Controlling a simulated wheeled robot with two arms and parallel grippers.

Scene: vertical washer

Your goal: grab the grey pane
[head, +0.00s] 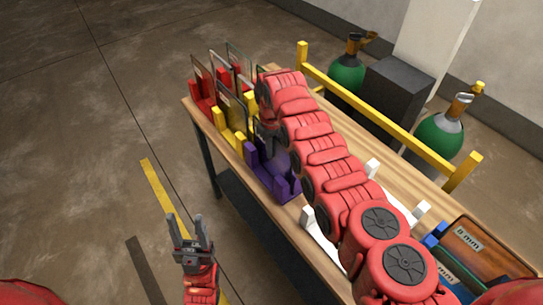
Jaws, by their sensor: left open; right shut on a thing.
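Several thin, see-through panes stand in coloured racks at the far left of the table in the head view. My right arm reaches over the table to the purple rack (263,172). Its gripper (268,140) is small and partly hidden by the arm, and is shut on a pane at this rack. This looks like the grey pane (257,132), though its colour is hard to make out. I cannot tell whether it is clear of the slot. My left gripper (190,232) is open and empty, over the floor left of the table.
Red (205,92) and yellow (224,124) racks with panes stand beyond the purple one. White holders (318,235) lie under my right arm. A brown box marked 8 mm (480,250) is at lower right. A yellow rail (385,108) and green cylinders (347,76) line the right.

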